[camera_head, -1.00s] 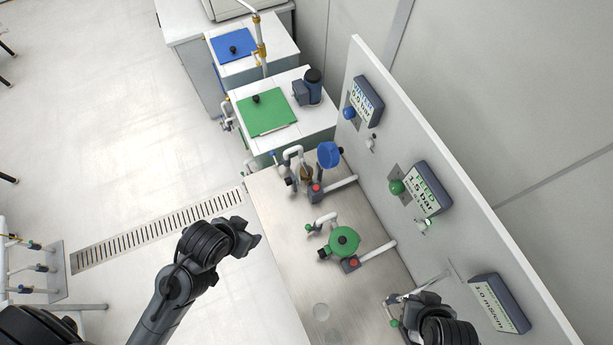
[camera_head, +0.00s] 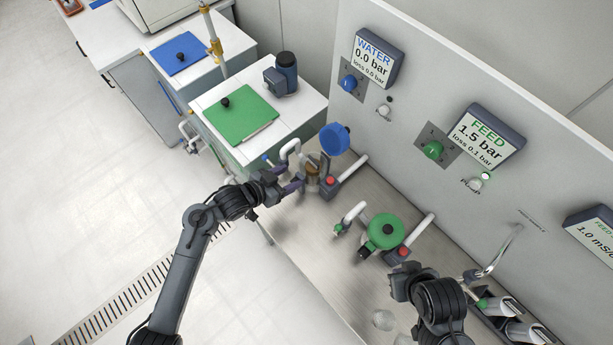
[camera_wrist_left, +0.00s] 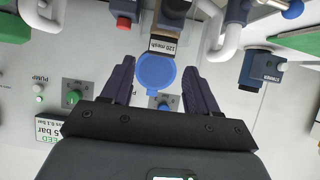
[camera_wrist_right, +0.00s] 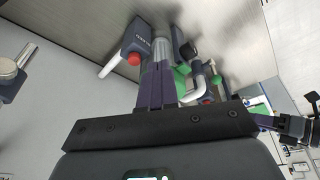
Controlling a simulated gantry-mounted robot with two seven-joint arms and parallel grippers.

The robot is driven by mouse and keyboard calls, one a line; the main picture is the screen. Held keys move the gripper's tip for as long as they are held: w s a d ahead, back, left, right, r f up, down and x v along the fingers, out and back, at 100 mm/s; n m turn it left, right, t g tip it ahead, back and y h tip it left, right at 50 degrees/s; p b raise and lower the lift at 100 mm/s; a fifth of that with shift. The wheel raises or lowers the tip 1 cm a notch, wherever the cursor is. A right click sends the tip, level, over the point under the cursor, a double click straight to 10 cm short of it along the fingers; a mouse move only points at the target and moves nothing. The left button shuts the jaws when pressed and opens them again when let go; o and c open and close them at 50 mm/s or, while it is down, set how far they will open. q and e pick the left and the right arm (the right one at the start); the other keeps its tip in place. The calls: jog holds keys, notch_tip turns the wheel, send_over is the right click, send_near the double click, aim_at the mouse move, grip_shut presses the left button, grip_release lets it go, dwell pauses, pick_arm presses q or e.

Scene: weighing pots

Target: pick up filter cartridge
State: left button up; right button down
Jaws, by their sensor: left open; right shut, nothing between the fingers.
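A brownish mesh cylinder (camera_head: 312,176), which looks like the filter cartridge, stands at the blue-lidded filter station on the steel bench. The round blue lid (camera_head: 335,138) is swung up behind it. In the left wrist view the blue lid (camera_wrist_left: 156,72) shows between the fingers, with a "120 mesh" label (camera_wrist_left: 164,44) just beyond. My left gripper (camera_head: 293,182) is open beside the cylinder, its fingers pointing at it; contact cannot be told. My right gripper (camera_wrist_right: 158,84) is shut and empty, near the green-capped filter (camera_head: 386,231).
A red-buttoned valve block (camera_head: 330,182) and white pipes (camera_head: 355,165) crowd the cylinder. A wall panel with WATER (camera_head: 377,60) and FEED (camera_head: 483,138) displays rises behind. A white cabinet with a green lid (camera_head: 235,115) stands left of the bench.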

aim_at(312, 162)
pick_arm(q)
jog(key=x, duration=0.4)
jog(key=shift+w+d+r, duration=0.15)
jog(key=shift+w+r, duration=0.05)
jog(key=shift+w, duration=0.25)
jog(key=shift+b+x, duration=0.4)
jog(key=shift+x, duration=2.75)
jog(key=shift+w+r, duration=0.1)
jog(key=shift+w, duration=0.05)
jog(key=shift+c, duration=0.4)
jog(key=c, duration=0.9)
jog(key=shift+r, duration=0.15)
jog(key=shift+c, duration=0.2)
